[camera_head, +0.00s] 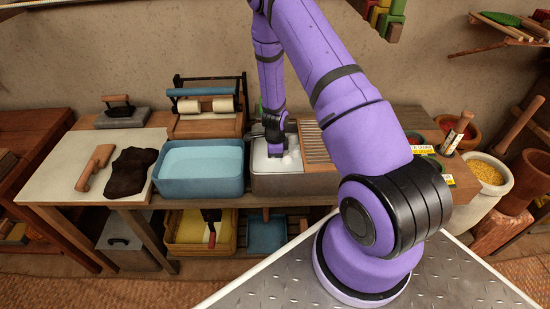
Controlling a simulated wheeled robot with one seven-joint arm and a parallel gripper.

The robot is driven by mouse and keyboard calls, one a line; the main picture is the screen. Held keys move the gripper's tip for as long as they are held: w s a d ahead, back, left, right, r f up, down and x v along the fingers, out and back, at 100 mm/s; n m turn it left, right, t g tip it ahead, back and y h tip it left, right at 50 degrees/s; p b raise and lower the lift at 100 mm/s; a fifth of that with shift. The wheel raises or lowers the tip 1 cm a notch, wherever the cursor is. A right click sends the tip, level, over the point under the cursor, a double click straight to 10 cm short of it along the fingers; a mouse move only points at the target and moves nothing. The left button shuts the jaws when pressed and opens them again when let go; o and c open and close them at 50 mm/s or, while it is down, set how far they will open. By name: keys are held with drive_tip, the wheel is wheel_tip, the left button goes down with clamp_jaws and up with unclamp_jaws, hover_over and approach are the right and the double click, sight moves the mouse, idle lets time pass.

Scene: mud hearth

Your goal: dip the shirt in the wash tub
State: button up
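The wash tub (290,185) is a grey basin with pale, foamy-looking contents, set on the low bench. A slatted washboard (315,143) leans at its right end. My gripper (276,151) points down over the left part of this tub, at or just above the pale contents. Its fingers are small and dark here, and I cannot tell whether they are open or shut or hold anything. A dark brown, crumpled cloth (130,172), which may be the shirt, lies on the pale board (55,178) at the left, apart from my gripper.
A blue basin of light-blue water (200,182) stands left of the wash tub. A wringer with rollers (208,105) and a flat iron (118,106) stand behind. A wooden tool (96,167) lies beside the cloth. A yellow bin (198,230) is on the lower shelf. Mortars and bowls stand at the right.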

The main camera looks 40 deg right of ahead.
drive_tip(key=shift+s+a+r, duration=0.3)
drive_tip(key=shift+s+a, duration=0.05)
drive_tip(key=shift+s, duration=0.15)
drive_tip(key=shift+s+a+r, duration=0.3)
drive_tip(key=shift+s, duration=0.2)
drive_tip(key=shift+w+d+f, duration=0.3)
drive_tip(key=shift+w+d, duration=0.05)
drive_tip(key=shift+w, duration=0.15)
drive_tip(key=shift+w+d+f, duration=0.3)
drive_tip(key=shift+w, duration=0.2)
idle(1.9)
wheel_tip(320, 180, up, 19)
idle(1.9)
